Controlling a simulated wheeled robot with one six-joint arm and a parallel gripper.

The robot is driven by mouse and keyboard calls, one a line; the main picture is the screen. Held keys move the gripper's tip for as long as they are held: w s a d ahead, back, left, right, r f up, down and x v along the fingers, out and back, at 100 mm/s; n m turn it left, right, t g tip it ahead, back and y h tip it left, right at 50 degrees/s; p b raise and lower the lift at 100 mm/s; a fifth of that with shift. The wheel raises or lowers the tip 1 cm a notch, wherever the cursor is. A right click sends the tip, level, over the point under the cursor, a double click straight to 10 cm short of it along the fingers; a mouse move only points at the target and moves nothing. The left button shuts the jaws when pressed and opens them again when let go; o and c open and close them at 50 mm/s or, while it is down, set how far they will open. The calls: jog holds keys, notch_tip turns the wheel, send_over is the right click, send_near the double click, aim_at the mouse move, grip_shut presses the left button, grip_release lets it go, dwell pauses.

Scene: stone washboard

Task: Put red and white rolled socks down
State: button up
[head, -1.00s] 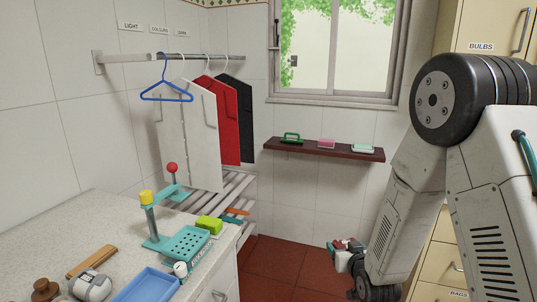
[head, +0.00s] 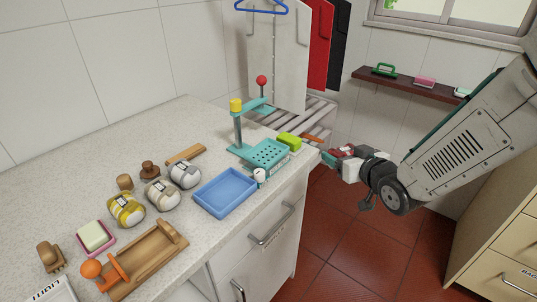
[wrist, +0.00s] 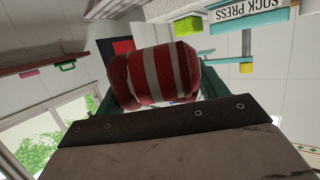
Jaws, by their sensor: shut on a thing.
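The red and white rolled socks (wrist: 152,75) are striped and fill the middle of the wrist view. My gripper (head: 335,157) is shut on them, and they show small and partly hidden at its tip in the head view. It holds them in the air just off the right edge of the stone counter (head: 215,130), near the teal sock press (head: 262,152). The fingers are largely hidden behind the socks and the gripper body in the wrist view.
A blue tray (head: 225,192) lies on the counter, with several rolled socks (head: 126,209) to its left. A wooden tray (head: 146,262) lies at the front. A lime green block (head: 289,141) sits by the press. Cream drawers (head: 490,225) stand at right.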

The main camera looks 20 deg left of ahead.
jog(key=s+a+r+n+g+y, duration=0.2)
jog(key=s+a+n+g, duration=0.1)
jog(key=s+a, duration=0.3)
jog(key=s+a+r+n+g+y, duration=0.2)
jog(key=s+a+n+g, duration=0.1)
jog(key=s+a, duration=0.3)
jog(key=shift+s+a+n+g+y, duration=0.3)
jog(key=shift+s+g+y, duration=0.1)
jog(key=shift+s, duration=0.5)
